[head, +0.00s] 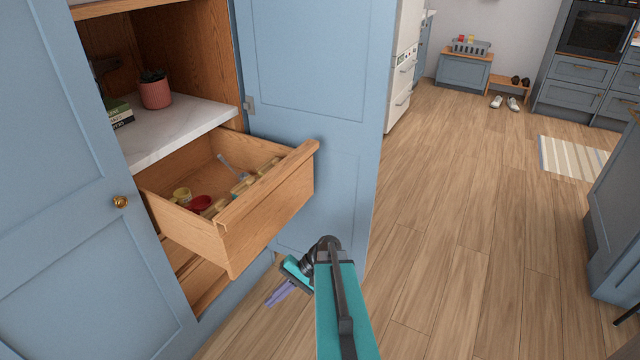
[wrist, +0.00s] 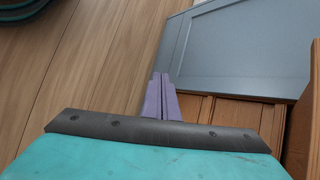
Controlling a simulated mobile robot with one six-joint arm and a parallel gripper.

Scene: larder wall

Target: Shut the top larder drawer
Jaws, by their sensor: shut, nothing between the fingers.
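The top larder drawer (head: 270,205) is wooden and stands pulled well out below the marble shelf in the head view. It holds a yellow cup (head: 182,195), a red bowl (head: 200,203) and several small jars or similar items. My gripper (head: 279,293) is low, in front of and below the drawer's front, apart from it. Its purple fingers are together and empty; they also show in the wrist view (wrist: 161,97). Wooden drawer fronts (wrist: 230,118) lie beyond the fingers in the wrist view; which drawer they belong to I cannot tell.
An open blue larder door (head: 312,100) stands right of the drawer, and another blue door (head: 75,200) is on the left. A plant pot (head: 155,92) and books (head: 119,112) sit on the marble shelf (head: 180,130).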

